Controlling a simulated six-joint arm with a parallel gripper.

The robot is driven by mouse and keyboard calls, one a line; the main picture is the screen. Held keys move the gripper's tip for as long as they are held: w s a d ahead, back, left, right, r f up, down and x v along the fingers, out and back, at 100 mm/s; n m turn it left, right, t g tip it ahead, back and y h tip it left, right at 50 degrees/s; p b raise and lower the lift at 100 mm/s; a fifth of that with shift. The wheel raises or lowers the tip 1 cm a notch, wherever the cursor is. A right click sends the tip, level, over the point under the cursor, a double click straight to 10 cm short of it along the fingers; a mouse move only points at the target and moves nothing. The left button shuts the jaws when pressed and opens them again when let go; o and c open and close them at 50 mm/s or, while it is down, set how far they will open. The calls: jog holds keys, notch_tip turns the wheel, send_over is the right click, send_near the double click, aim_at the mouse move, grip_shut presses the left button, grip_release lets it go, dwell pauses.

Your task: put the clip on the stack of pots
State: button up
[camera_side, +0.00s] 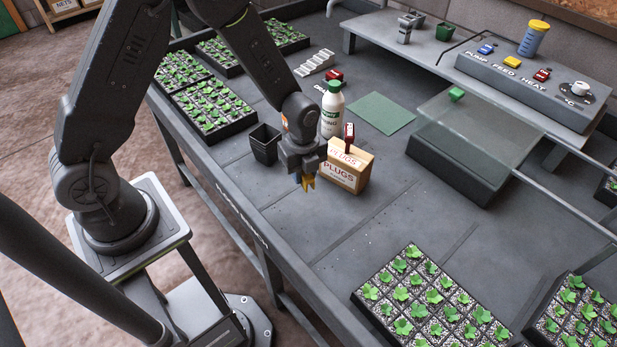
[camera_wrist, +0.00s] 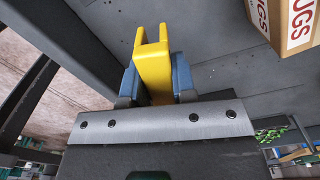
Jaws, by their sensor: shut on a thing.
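My gripper (camera_side: 307,172) is shut on the yellow clip (camera_side: 309,184), above the bench beside the PLUGS box. In the wrist view the clip (camera_wrist: 152,62) sits between my two blue-grey fingers, with its two prongs pointing away from my gripper. A black square pot (camera_side: 265,148) stands upright on the bench to the left of my gripper, apart from it. I cannot tell how many pots are nested there. The pots do not show clearly in the wrist view.
The PLUGS box (camera_side: 347,172) stands close to the right of my gripper, with a white bottle (camera_side: 332,112) behind it. Seedling trays (camera_side: 212,110) lie behind the pot. A glass-topped case (camera_side: 465,172) stands at right.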

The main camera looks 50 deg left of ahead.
jog(key=s+a+r+n, duration=0.1)
jog(key=s+a+r, duration=0.15)
jog(key=a, duration=0.65)
jog(key=s+a+r+n, duration=0.1)
jog(key=a+r, duration=0.3)
jog(key=a, duration=0.5)
jog(key=s+a+r+n, duration=0.15)
jog(key=a+r, duration=0.25)
jog(key=a, duration=0.6)
send_over(265, 133)
jog(key=shift+m, duration=0.45)
notch_tip(265, 133, down, 7)
jog(key=shift+s+f, duration=0.1)
jog(key=shift+f, duration=2)
jog(key=shift+f, duration=0.15)
jog(key=o, duration=0.9)
